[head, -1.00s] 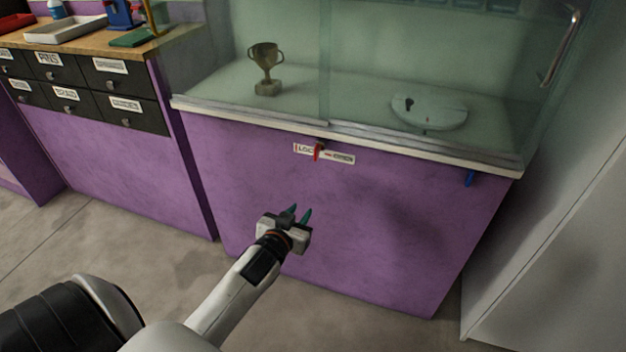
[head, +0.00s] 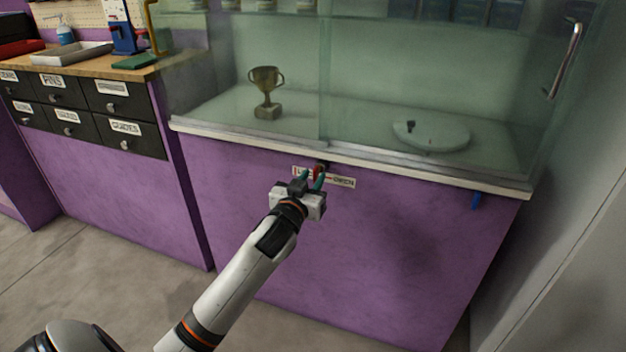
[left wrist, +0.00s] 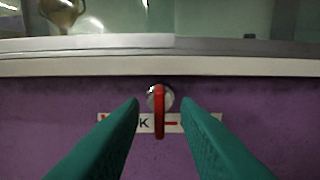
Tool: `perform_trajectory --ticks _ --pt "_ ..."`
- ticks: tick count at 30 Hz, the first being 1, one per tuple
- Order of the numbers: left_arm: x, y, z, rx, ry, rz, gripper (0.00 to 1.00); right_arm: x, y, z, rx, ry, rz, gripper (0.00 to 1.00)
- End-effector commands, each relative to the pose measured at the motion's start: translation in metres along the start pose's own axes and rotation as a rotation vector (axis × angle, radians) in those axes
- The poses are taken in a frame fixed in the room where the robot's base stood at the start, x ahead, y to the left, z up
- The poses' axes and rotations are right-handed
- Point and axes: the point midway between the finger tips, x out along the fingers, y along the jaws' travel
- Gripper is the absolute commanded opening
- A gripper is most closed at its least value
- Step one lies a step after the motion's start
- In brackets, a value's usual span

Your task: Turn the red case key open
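The red case key (left wrist: 159,112) hangs straight down from a round metal lock under the case's front ledge. In the head view the red key (head: 317,173) shows partly, behind my left gripper's fingers. My left gripper (head: 312,181) is open in front of it. In the left wrist view the two green fingertips (left wrist: 159,108) stand on either side of the key, with gaps on both sides. A white label (left wrist: 205,123) lies behind the key; its right end reads "OPEN" in the head view. My right gripper is not in view.
The glass case (head: 350,90) above holds a trophy (head: 266,93) and a round pale disc (head: 432,135). A blue piece (head: 475,200) hangs under the ledge at the right. Black labelled drawers (head: 85,110) stand at the left. The purple front is clear below the lock.

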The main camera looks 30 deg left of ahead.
Motion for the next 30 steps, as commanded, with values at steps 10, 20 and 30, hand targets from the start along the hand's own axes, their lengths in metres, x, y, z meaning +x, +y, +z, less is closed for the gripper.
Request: perform_trajectory --ticks 10,20,30 --pt "0.0122 0.0001 0.0004 0.000 0.000 0.000 0.29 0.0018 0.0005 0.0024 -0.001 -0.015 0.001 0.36" --pt "0.0119 0.0001 0.0004 0.000 0.000 0.000 0.00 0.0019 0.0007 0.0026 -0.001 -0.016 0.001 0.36" --pt "0.0118 -0.0002 0.0016 0.035 0.000 0.000 0.00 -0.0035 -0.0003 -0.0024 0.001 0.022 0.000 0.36"
